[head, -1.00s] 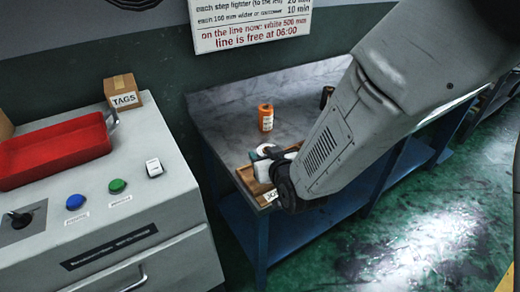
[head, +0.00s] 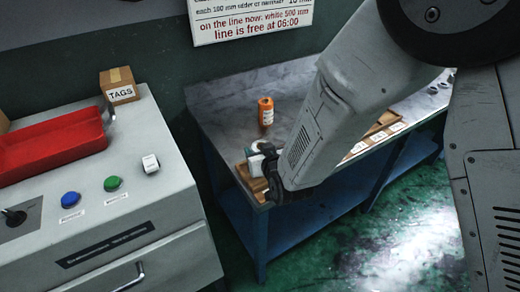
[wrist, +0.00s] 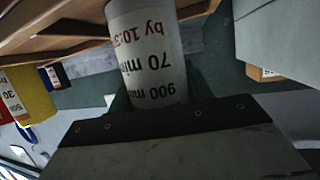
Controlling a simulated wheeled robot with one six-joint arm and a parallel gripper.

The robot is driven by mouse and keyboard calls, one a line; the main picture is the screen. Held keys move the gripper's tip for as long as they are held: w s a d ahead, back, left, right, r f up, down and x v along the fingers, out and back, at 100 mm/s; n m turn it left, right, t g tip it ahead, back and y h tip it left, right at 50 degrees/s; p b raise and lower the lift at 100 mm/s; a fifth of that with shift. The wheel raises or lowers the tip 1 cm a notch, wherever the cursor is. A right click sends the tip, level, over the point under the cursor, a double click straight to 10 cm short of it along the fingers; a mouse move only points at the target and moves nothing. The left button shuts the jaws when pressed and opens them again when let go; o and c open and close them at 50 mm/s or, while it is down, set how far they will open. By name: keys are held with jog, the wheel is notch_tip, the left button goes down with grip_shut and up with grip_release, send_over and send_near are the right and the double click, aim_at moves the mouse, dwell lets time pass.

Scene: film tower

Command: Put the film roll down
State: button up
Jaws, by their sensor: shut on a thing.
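The film roll (wrist: 148,50) is white, with a printed label reading 900 mm and 70 min, upside down in the wrist view. My gripper (wrist: 150,108) is shut on it. In the head view my gripper (head: 268,165) is at the near left end of the marble-topped bench, beside a wooden tray (head: 247,181). A white piece shows there, mostly hidden by my wrist. A wooden edge (wrist: 50,22) runs close beside the roll in the wrist view. I cannot tell whether the roll touches it.
An orange roll (head: 266,112) stands upright behind my gripper on the bench (head: 225,105). More labelled wooden compartments (head: 375,135) lie right of my arm. A grey console (head: 130,210) with a red tray (head: 50,145) stands at left. Yellow (wrist: 32,92) and dark rolls (wrist: 55,77) show in the wrist view.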

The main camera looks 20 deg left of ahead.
jog(key=o, duration=1.1)
jog(key=shift+f, duration=0.1)
jog(key=shift+s+d+r, duration=0.15)
jog(key=shift+r, duration=0.1)
jog(key=v, duration=1.2)
jog(key=w+d+r+m+g+h, duration=0.1)
jog(key=d+r+m+g+h, duration=0.3)
jog(key=d, duration=0.7)
jog(key=d+r+h, duration=0.2)
jog(key=d+r, duration=0.4)
jog(key=d, duration=0.5)
jog(key=s+d+r+m+g+h, duration=0.1)
jog(key=s+d+r+g, duration=0.1)
jog(key=s+d, duration=0.3)
jog(key=s+d+r+m+g, duration=0.1)
jog(key=s+d+r+g, duration=0.1)
jog(key=s+d, duration=0.3)
jog(key=s+d+r+m+g+h, duration=0.1)
jog(key=s+d+r, duration=0.2)
jog(key=s+d, duration=0.3)
jog(key=shift+s+m+g+h, duration=0.3)
jog(key=shift+s+g, duration=0.1)
jog(key=shift+s, duration=0.7)
